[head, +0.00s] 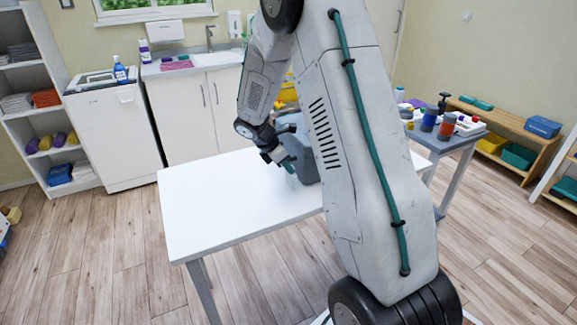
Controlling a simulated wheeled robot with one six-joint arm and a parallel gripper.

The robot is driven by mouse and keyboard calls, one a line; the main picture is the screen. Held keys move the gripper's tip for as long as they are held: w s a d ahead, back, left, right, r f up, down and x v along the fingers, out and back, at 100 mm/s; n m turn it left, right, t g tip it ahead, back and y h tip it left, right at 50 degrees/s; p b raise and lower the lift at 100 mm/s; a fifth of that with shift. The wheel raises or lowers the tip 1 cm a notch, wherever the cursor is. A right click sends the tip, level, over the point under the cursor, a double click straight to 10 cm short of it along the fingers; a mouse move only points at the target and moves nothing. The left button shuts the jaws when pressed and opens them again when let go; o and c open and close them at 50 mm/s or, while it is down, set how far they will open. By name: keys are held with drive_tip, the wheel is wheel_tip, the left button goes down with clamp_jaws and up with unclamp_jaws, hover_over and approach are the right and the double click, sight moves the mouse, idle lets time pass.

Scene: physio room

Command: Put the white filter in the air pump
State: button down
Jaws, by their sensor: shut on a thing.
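A grey-blue housing that looks like the air pump (306,164) stands on the white table near its far right part. My arm hides much of its right side. My gripper (288,165) is close against the pump's left front side, low over the table, with its fingers pointing down and right. It is shut on a small pale thing, which appears to be the white filter. The filter is mostly hidden by the fingers and too small to make out clearly. I cannot tell whether it touches the pump.
The left and front of the white table (220,205) are bare. Behind it are a sink counter (190,65) and a white appliance (113,140). A grey side table (455,143) with bottles stands right, near a wooden shelf (520,128). Open floor lies left.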

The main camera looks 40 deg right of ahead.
drive_tip(key=shift+w+a+f, duration=0.1)
drive_tip(key=shift+a, duration=0.15)
drive_tip(key=shift+d, duration=0.25)
drive_tip(key=c, duration=1.2)
unclamp_jaws()
drive_tip(key=shift+f, duration=0.1)
